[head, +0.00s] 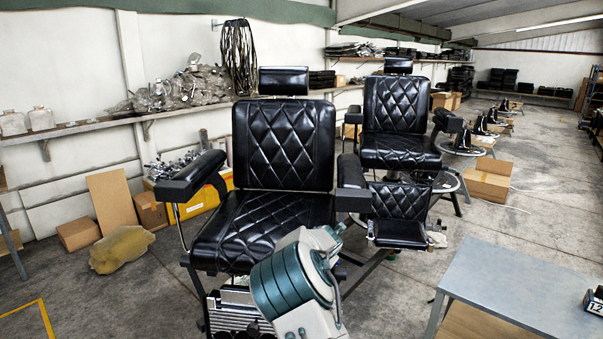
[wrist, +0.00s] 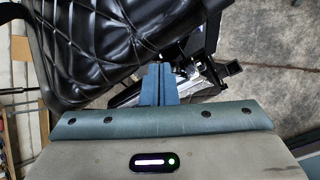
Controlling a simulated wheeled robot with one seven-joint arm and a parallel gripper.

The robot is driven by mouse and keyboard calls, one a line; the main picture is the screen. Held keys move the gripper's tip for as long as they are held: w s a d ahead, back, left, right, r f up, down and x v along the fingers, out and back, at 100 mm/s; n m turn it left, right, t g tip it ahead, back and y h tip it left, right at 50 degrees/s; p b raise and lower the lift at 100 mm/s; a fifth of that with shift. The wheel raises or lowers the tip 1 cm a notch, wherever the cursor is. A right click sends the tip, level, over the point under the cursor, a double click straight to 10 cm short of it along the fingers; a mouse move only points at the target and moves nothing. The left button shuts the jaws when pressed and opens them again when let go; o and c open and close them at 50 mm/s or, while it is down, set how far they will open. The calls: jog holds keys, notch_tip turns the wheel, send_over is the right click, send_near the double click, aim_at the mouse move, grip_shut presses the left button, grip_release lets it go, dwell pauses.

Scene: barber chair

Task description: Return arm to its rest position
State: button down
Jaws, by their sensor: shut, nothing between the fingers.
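My gripper (wrist: 160,70) shows in the wrist view with its two blue-grey fingers together and nothing between them. In the head view my arm reaches up at the bottom middle, in front of the near barber chair, and the fingers are hard to make out there. The near black barber chair (head: 284,146) has a quilted back, a headrest and two armrests. Its quilted black upholstery (wrist: 100,45) fills the upper left of the wrist view, behind the fingers. I cannot tell from these frames whether my arm touches the chair.
A second black barber chair (head: 396,105) stands behind the first. A grey table (head: 525,300) is at the lower right. Cardboard boxes (head: 79,234) and a yellowish sack (head: 121,249) lie at the left. Concrete floor is open between chair and table.

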jog(key=s+d+r+m+t+h, duration=0.1)
jog(key=s+d+r+m+h, duration=0.1)
jog(key=s+d+r+m, duration=0.4)
jog(key=s+d+r+m+t+h, duration=0.1)
jog(key=s+d+r+m+t, duration=0.1)
jog(key=d+r+m, duration=0.7)
jog(key=s+d+r+m+g+h, duration=0.1)
jog(key=s+d+r+m, duration=0.15)
jog(key=s, duration=0.35)
jog(key=s+d+r+m+g+h, duration=0.1)
jog(key=s+m, duration=0.2)
jog(key=s, duration=0.3)
jog(key=s+a+f+m+g+y, duration=0.1)
jog(key=s+a+m, duration=0.3)
jog(key=s, duration=1)
jog(key=s+a+f+m+g+y, duration=0.2)
jog(key=s+a+m+g, duration=0.1)
jog(key=s, duration=1.2)
jog(key=shift+s+a+m+g+y, duration=0.2)
jog(key=shift+a+m+g+y, duration=0.3)
jog(key=shift+g, duration=0.3)
jog(key=shift+d, duration=0.2)
